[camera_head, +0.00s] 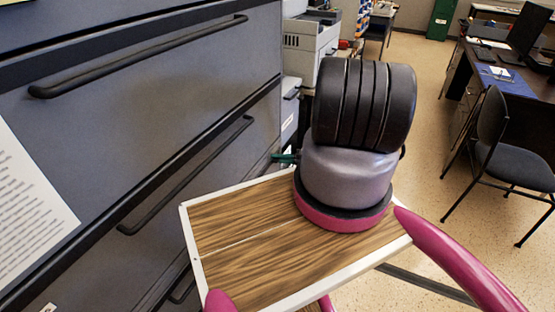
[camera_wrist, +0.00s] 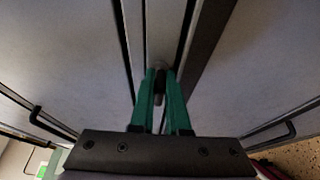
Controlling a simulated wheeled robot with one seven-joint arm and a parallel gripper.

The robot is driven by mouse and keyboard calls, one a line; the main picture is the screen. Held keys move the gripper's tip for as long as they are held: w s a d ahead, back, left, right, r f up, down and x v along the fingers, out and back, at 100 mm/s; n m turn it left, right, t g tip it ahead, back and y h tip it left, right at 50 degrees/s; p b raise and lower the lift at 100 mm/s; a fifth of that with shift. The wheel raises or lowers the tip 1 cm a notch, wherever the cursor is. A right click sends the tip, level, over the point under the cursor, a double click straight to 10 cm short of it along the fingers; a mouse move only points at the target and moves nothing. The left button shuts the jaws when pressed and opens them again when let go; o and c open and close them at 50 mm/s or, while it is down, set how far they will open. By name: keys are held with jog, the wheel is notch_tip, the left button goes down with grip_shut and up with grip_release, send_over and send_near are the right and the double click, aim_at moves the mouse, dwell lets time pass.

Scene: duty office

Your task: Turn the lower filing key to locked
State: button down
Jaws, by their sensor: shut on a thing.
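My gripper (camera_wrist: 161,78) has green fingers, which are shut on a small dark key (camera_wrist: 159,98) at the cabinet front in the wrist view. The fingers cover most of the key, and its lock face is barely visible; I cannot tell whether it stands at locked. In the head view the green fingers (camera_head: 284,158) show at the right edge of the grey filing cabinet (camera_head: 150,95), mostly behind my own arm. The key is hidden there.
The cabinet has long black drawer handles (camera_head: 140,57), and a paper sheet (camera_head: 28,195) is on its front at left. A printer (camera_head: 312,42) stands beyond. A dark chair (camera_head: 505,150) and a desk (camera_head: 505,75) are at right, with open floor between.

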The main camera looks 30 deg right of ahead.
jog(key=shift+d, duration=0.1)
jog(key=c, duration=0.9)
grip_release()
jog(key=v, duration=1)
jog(key=shift+s+d, duration=0.2)
jog(key=shift+d, duration=0.15)
